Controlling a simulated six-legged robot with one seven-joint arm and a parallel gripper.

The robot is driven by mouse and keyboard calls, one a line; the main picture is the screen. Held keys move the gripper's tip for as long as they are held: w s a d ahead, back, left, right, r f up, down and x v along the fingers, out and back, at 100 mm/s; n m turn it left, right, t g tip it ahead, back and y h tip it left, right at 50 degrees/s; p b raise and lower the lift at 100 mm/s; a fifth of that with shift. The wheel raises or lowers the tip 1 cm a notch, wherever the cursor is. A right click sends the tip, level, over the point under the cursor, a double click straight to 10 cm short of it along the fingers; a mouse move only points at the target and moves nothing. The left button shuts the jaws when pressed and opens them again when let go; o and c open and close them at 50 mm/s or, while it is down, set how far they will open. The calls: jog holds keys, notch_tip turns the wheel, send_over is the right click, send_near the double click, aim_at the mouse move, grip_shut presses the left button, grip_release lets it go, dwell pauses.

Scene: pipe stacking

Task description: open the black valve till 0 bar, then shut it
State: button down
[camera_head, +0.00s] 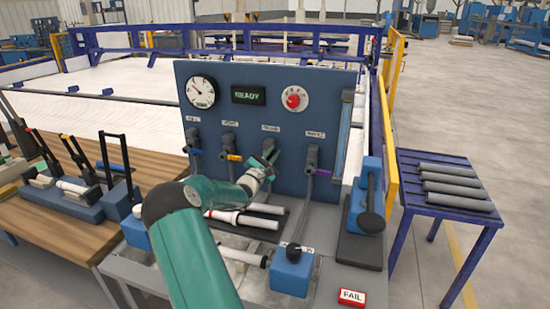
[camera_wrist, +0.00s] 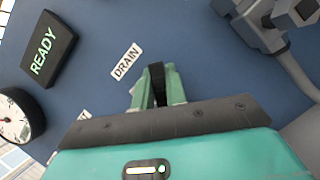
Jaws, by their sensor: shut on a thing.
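My gripper (camera_head: 266,158) is at the third valve from the left on the blue panel, below its label. In the wrist view my gripper (camera_wrist: 158,88) has its green fingers shut on the black valve handle (camera_wrist: 156,72), beside the DRAIN label (camera_wrist: 126,62). The fingers and arm hide most of that valve. The round pressure gauge (camera_head: 201,92) is at the panel's upper left, its needle toward the upper left; its numbers are too small to read. The gauge is partly cut off in the wrist view (camera_wrist: 17,118).
The display (camera_head: 248,95) reads READY, beside a red knob (camera_head: 294,98). Valves with blue (camera_head: 196,153), orange (camera_head: 234,157) and purple (camera_head: 322,172) handles flank the gripped one. Pipes lie on the bench below. A blue press (camera_head: 367,205) stands at right.

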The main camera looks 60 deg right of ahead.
jog(key=n+t, duration=0.1)
jog(key=n, duration=0.1)
jog(key=w+n+t, duration=0.1)
jog(key=n, duration=0.1)
jog(key=w+n+t, duration=0.1)
jog(key=n, duration=0.1)
jog(key=shift+a+r+h, duration=0.2)
jog(key=shift+r+h, duration=0.2)
jog(key=shift+w+a+n+t, duration=0.1)
jog(key=shift+w+n+t, duration=0.4)
jog(key=shift+n, duration=0.55)
jog(key=shift+w+n+t, duration=0.15)
jog(key=shift+n+t, duration=0.55)
jog(key=shift+n, duration=0.35)
jog(key=c, duration=1.4)
grip_release()
jog(key=shift+c, duration=0.2)
jog(key=v, duration=1.3)
jog(key=shift+a, duration=0.4)
jog(key=shift+s, duration=0.1)
